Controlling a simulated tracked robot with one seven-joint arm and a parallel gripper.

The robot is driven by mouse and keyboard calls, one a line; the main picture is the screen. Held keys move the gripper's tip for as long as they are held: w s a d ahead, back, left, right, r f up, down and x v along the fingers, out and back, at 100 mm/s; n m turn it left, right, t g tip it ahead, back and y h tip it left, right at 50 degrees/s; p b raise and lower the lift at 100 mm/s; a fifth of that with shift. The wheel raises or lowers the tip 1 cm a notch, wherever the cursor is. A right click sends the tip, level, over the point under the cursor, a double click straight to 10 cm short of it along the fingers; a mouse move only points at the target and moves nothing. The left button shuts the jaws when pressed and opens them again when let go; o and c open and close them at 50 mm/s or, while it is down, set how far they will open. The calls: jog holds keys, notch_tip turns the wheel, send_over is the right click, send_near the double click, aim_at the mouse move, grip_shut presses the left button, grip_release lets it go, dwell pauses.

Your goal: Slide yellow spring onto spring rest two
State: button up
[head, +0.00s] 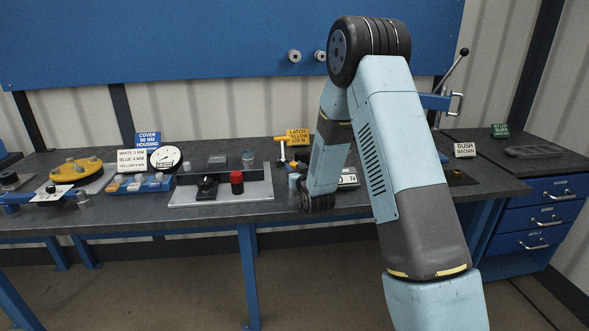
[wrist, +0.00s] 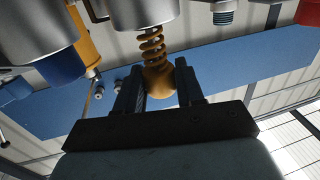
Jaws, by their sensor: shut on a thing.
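In the wrist view, my gripper (wrist: 161,85) is shut on the rounded orange-yellow end of the yellow spring (wrist: 153,46). The spring's coils stand out beyond the fingertips toward a grey metal cylinder (wrist: 146,10). The coils' far end meets or overlaps the cylinder's face; I cannot tell whether it touches. In the head view, my arm hides the fingers and the spring. I cannot tell which part is spring rest two.
A yellow T-handle (head: 281,147) stands near the LATCH YELLOW sign (head: 298,137). A grey plate (head: 258,191) carries a black block (head: 207,187) and a red-topped cylinder (head: 237,181). A bush sign (head: 465,150) is right of my arm.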

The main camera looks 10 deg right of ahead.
jog(key=o, duration=1)
jog(key=shift+c, duration=0.2)
jog(key=s+d, duration=0.2)
jog(key=s, duration=1.1)
jog(key=shift+s+d, duration=0.25)
